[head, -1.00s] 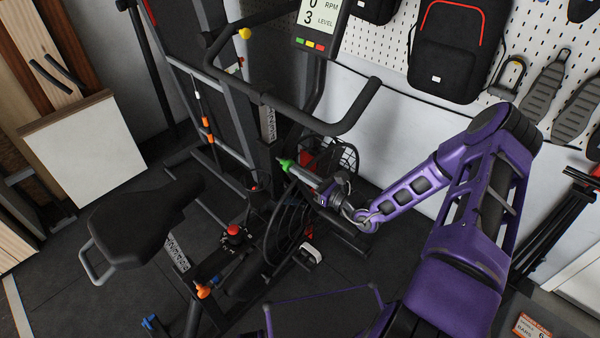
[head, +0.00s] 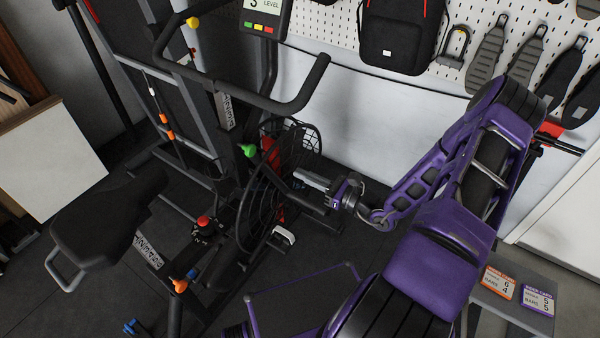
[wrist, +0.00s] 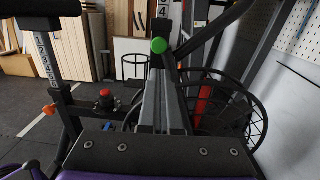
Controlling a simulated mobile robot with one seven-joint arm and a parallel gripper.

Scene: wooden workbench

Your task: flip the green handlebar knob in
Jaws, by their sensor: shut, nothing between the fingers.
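The green knob (head: 248,151) is on the upright post of the exercise bike, below the black handlebar (head: 290,105). In the wrist view the green knob (wrist: 159,46) shows as a round disc straight beyond my fingertips. My gripper (head: 297,174) is shut and empty. It is to the right of the knob and a little lower in the head view, with a gap between them. The shut fingers also show in the wrist view (wrist: 157,85). I cannot tell from these frames whether the knob is flipped in or out.
The caged fan wheel (head: 290,150) is close beside my gripper. Other knobs are yellow (head: 192,23), red (head: 203,221), orange (head: 180,286) and blue (head: 131,326). The black seat (head: 105,215) is at left. A pegboard wall with a backpack (head: 400,35) is behind.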

